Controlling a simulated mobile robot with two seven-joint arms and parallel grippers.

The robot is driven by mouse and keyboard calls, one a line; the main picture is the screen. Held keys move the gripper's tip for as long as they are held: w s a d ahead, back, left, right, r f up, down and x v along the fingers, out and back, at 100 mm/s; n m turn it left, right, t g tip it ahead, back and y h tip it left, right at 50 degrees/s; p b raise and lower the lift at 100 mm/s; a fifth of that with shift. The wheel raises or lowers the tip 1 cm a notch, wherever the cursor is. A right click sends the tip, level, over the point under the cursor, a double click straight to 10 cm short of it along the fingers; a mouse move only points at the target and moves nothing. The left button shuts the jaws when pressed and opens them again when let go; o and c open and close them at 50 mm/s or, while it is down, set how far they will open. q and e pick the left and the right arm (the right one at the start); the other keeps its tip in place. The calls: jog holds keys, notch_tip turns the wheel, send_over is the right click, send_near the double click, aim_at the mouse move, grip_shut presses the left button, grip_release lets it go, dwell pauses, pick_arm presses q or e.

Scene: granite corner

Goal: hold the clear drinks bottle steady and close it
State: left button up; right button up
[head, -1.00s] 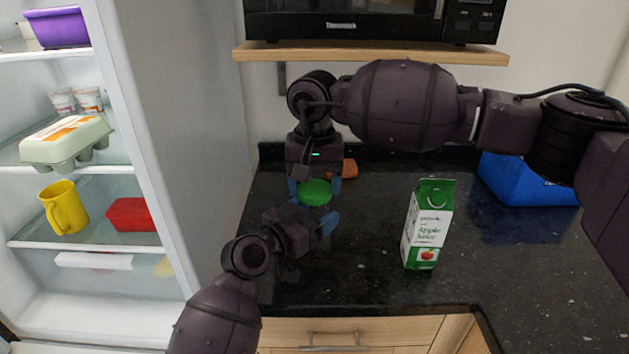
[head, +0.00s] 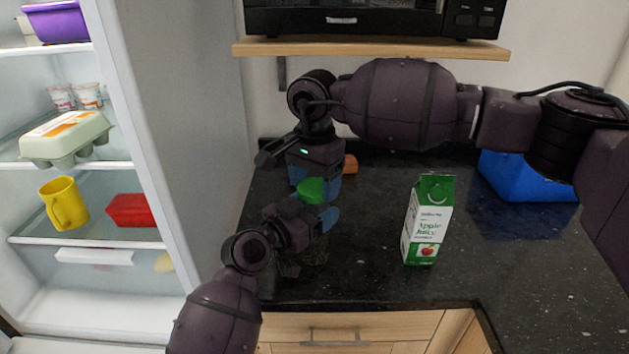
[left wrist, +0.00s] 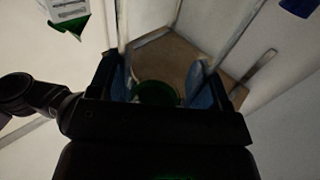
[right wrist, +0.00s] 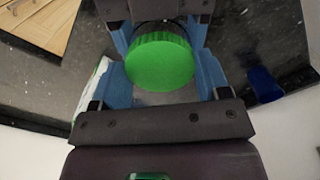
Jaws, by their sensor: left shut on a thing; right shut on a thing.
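The clear drinks bottle is mostly hidden behind my left gripper (head: 318,222); a faint lower part of the bottle (head: 314,254) shows beneath it in the head view. My left gripper is shut on the bottle from the side. A ridged green lid (head: 311,190) sits at the bottle's top. My right gripper (head: 316,184) points down from above and is shut on the lid. In the right wrist view the lid (right wrist: 160,62) lies between the blue fingers. Green also shows between the left fingers in the dark left wrist view (left wrist: 157,92). The lid's seating on the neck is hidden.
A green and white apple juice carton (head: 428,220) stands right of the grippers on the dark counter (head: 375,275). A blue bin (head: 525,178) is at the back right, and an orange item (head: 350,164) is behind the grippers. An open fridge (head: 150,190) stands left; a microwave shelf (head: 370,48) is above.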

jog(key=m, duration=0.8)
jog(key=shift+m, duration=0.3)
jog(key=o, duration=0.9)
jog(key=shift+r, duration=2.25)
jog(key=shift+c, duration=0.5)
jog(key=shift+a, duration=0.1)
